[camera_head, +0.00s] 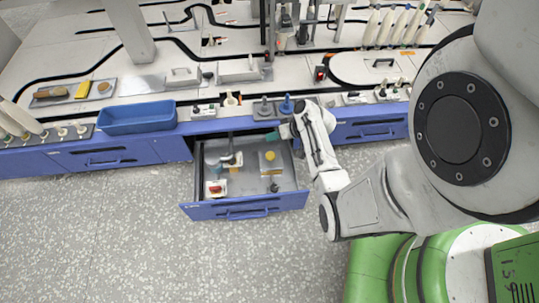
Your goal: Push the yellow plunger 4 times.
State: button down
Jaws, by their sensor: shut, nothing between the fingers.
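An open blue drawer (193,209) sticks out from the bench front. Inside it, on the right, a yellow round knob (270,156), which looks like the plunger, tops a small pale block (268,167). My gripper (273,137) is shut and empty, with teal tips. It is near the drawer's back right, just above the yellow knob in the picture. The gap between tips and knob is small, but I cannot tell their heights. The tips are too small to show any contact. Nothing visibly covers the knob.
The drawer also holds a red button on a white base (215,188), a grey lever-like part (231,159) and a small dark knob (274,187). A blue tray (137,117) and several fixtures stand on the bench. The speckled floor (120,240) in front is clear.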

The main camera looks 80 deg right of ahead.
aim_at(269, 154)
jog(key=shift+f+b, duration=3.8)
jog(key=shift+f, duration=0.55)
jog(key=shift+f, duration=0.1)
jog(key=shift+s+f+b, duration=0.1)
jog(key=shift+f+b, duration=0.2)
jog(key=shift+f+b, duration=0.9)
jog(key=shift+f, duration=0.15)
jog(key=shift+r+p, duration=1.35)
jog(key=shift+r, duration=0.1)
jog(key=shift+r, duration=0.15)
notch_tip(269, 154, up, 5)
jog(key=p, duration=0.4)
jog(key=shift+p, duration=0.3)
